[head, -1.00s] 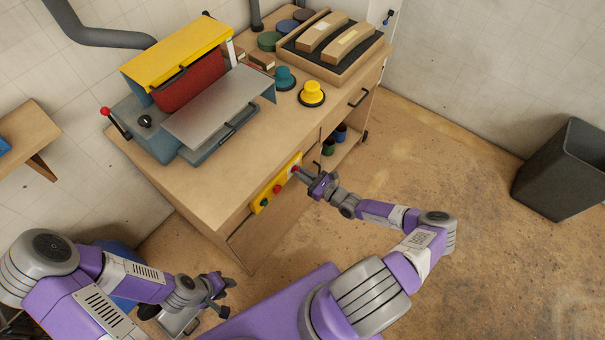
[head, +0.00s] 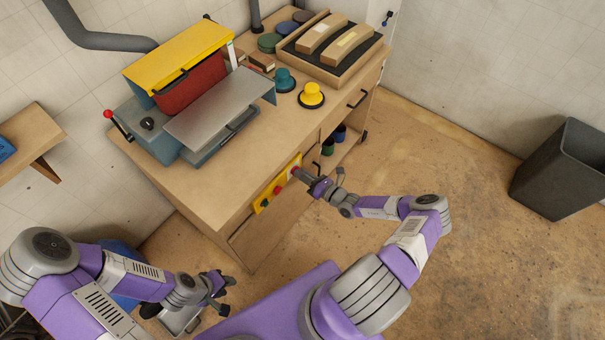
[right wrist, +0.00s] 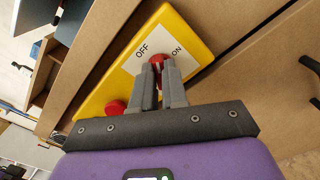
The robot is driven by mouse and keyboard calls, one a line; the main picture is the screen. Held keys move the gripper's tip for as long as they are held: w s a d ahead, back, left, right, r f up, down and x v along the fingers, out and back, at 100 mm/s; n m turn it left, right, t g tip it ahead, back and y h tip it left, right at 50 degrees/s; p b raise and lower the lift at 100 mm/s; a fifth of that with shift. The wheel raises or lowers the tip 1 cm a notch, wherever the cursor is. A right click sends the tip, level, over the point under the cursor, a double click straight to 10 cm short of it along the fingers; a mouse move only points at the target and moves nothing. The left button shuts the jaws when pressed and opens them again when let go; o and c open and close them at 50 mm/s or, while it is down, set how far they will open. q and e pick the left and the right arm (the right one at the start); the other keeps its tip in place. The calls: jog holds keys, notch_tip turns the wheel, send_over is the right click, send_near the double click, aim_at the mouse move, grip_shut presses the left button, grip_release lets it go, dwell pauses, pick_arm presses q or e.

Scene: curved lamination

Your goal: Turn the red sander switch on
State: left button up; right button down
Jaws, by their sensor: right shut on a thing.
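The red sander switch (right wrist: 160,62) sits on a white plate marked OFF and ON, on a yellow control panel (right wrist: 112,85). The panel (head: 264,202) is on the front of the wooden cabinet. My right gripper (right wrist: 160,72) is shut on the red switch, with its fingertips on both sides and hiding part of it. The switch lies between OFF and ON in the picture; its exact setting is hard to tell. In the head view my right gripper (head: 299,175) covers the switch. My left gripper (head: 228,294) is open and empty, low and away from the cabinet.
Another red button (right wrist: 115,108) is on the panel. The sander (head: 190,85), with yellow hood and grey table, stands on the cabinet (head: 190,190). A tray (head: 287,50) of curved wood pieces is at the back. A dark bin (head: 560,170) stands right; floor between is clear.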

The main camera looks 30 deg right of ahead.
jog(key=m+b, duration=0.1)
jog(key=m, duration=0.9)
jog(key=shift+d+f+m+b, duration=0.1)
jog(key=shift+f+m+b, duration=0.05)
jog(key=shift+m+b, duration=0.2)
jog(key=shift+m, duration=0.25)
jog(key=c, duration=1.2)
grip_release()
jog(key=shift+o, duration=0.2)
jog(key=v, duration=0.7)
jog(key=shift+s+p, duration=0.3)
jog(key=shift+p, duration=0.15)
